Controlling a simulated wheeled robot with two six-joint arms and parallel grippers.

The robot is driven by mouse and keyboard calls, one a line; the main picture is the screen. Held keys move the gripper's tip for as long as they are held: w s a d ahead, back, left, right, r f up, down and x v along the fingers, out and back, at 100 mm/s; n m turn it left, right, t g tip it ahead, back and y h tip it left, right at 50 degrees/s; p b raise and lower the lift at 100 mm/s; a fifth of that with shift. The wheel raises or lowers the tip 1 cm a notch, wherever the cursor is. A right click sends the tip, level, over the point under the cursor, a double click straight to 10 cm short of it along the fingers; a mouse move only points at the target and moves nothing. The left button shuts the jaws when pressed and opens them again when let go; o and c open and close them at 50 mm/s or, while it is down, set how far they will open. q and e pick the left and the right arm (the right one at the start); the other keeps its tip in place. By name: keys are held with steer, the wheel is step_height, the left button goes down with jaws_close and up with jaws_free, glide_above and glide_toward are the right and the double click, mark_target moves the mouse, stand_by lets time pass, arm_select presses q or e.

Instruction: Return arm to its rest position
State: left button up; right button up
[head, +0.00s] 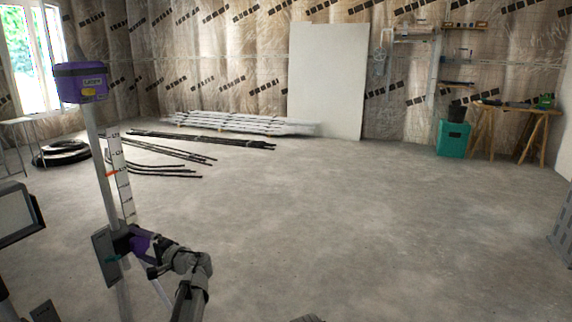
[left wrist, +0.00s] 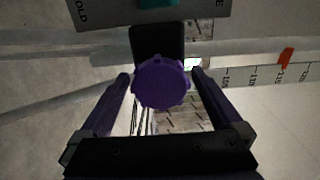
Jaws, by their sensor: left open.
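A measuring stand with an upright pole (head: 98,150) stands at the left in the head view, with a purple box (head: 81,82) on top and a white scale (head: 119,175) beside the pole. A purple knob (left wrist: 161,82) sits low on the stand, by a dark plate (head: 107,256). My left gripper (head: 143,246) is at this knob. In the left wrist view its two fingers stand on either side of the knob with a gap at each side, so it is open. I cannot tell how deep the knob sits between them. My right gripper does not show.
Black rods (head: 165,158) and pale bundled profiles (head: 240,124) lie on the floor behind. A white panel (head: 327,80) leans on the back wall. A teal bin (head: 453,139) and a wooden trestle table (head: 515,112) stand at the right. The middle floor is clear.

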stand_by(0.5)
arm_select(q)
steer(key=shift+d, duration=0.1)
steer(key=v, duration=0.8)
steer(key=x, duration=0.8)
steer(key=n, duration=0.6)
steer(key=s+d+m, duration=0.3)
steer(key=d, duration=0.4)
